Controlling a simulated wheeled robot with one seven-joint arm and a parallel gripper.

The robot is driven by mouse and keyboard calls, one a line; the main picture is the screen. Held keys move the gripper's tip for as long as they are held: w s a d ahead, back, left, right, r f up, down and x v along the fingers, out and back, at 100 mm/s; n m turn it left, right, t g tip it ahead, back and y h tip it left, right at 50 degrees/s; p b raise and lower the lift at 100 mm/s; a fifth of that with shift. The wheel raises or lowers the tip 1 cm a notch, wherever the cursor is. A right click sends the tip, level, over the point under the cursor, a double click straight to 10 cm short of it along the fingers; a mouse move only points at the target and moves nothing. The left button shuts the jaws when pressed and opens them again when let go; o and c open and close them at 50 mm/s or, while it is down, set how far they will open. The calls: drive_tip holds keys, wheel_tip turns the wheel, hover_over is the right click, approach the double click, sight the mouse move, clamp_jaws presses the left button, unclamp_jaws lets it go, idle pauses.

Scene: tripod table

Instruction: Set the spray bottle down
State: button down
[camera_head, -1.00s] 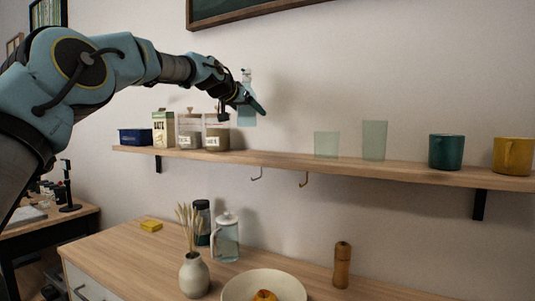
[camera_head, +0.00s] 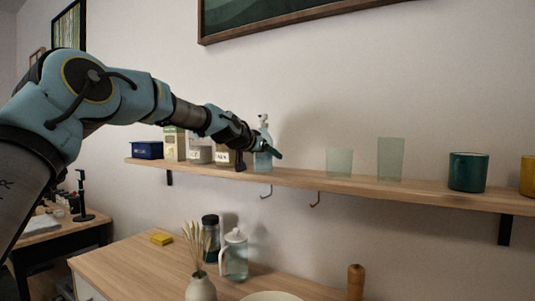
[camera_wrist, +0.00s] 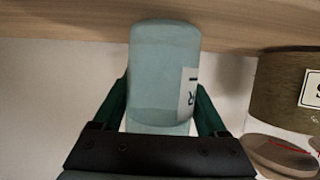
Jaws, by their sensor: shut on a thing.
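The spray bottle (camera_head: 263,161) is pale translucent blue with a nozzle on top. It stands upright at the shelf (camera_head: 300,182), right of the jars. My gripper (camera_head: 262,150) is shut on it, with a finger on each side. In the wrist view the bottle (camera_wrist: 165,75) fills the middle between the dark green fingers (camera_wrist: 165,110), with part of a label on its right side. Its base is at or very near the wooden shelf (camera_wrist: 80,20); I cannot tell whether they touch.
Left of the bottle are glass jars (camera_head: 200,150), a carton (camera_head: 175,143) and a blue box (camera_head: 147,150). A jar (camera_wrist: 285,90) is close beside the bottle in the wrist view. To the right are two glass tumblers (camera_head: 390,158) and a green mug (camera_head: 468,172). Shelf between bottle and tumblers is clear.

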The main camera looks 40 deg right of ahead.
unclamp_jaws()
drive_tip(key=shift+f, duration=0.1)
idle(0.3)
drive_tip(key=b+v, duration=0.5)
drive_tip(key=v, duration=0.7)
drive_tip(key=shift+b, duration=0.3)
